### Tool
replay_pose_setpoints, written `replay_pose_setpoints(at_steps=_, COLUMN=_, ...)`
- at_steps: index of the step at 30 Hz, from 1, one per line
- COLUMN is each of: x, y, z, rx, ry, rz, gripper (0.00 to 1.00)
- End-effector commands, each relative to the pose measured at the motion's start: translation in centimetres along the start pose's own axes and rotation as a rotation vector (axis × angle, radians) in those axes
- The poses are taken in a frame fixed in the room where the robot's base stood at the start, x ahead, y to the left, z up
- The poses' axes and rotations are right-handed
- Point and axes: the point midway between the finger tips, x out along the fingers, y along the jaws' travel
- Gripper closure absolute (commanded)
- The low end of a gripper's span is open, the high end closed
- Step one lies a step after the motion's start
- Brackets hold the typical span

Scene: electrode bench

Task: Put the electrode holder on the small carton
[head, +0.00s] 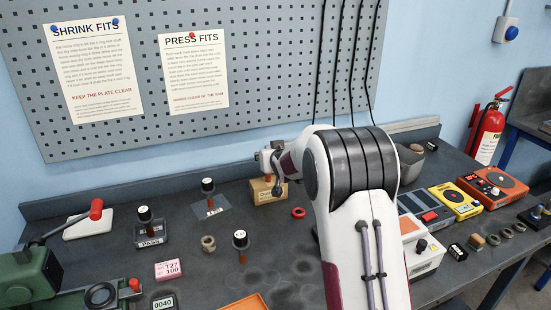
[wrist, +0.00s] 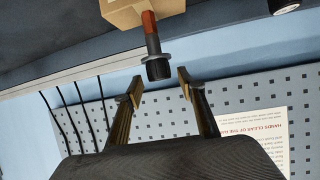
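The small carton (head: 266,194) is a tan box standing on the bench near the back, left of my arm. In the wrist view the carton (wrist: 140,10) is at the top edge, upside down. An electrode holder with a red-brown shaft and a black, collared head (wrist: 156,66) stands on it, its shaft touching the carton's face. In the head view the holder is mostly hidden by my gripper (head: 272,168). In the wrist view my gripper (wrist: 160,86) is open, its fingertips apart just beyond the holder's head, with nothing between them.
A red ring (head: 298,212) lies right of the carton. A pegboard (head: 270,60) rises behind. Instruments (head: 455,201) fill the right side.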

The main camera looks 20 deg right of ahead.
Motion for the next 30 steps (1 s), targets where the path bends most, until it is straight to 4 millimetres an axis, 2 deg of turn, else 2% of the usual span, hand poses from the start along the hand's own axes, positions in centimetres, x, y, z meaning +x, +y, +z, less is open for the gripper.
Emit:
replay_pose_setpoints(at_steps=21, x=-7.3, y=0.0, z=-0.1, rx=-0.001, ry=0.002, rz=0.000, gripper=0.60)
replay_pose_setpoints(at_steps=30, x=-9.4, y=0.0, z=-0.1, rx=0.000, ry=0.002, rz=0.000, gripper=0.60)
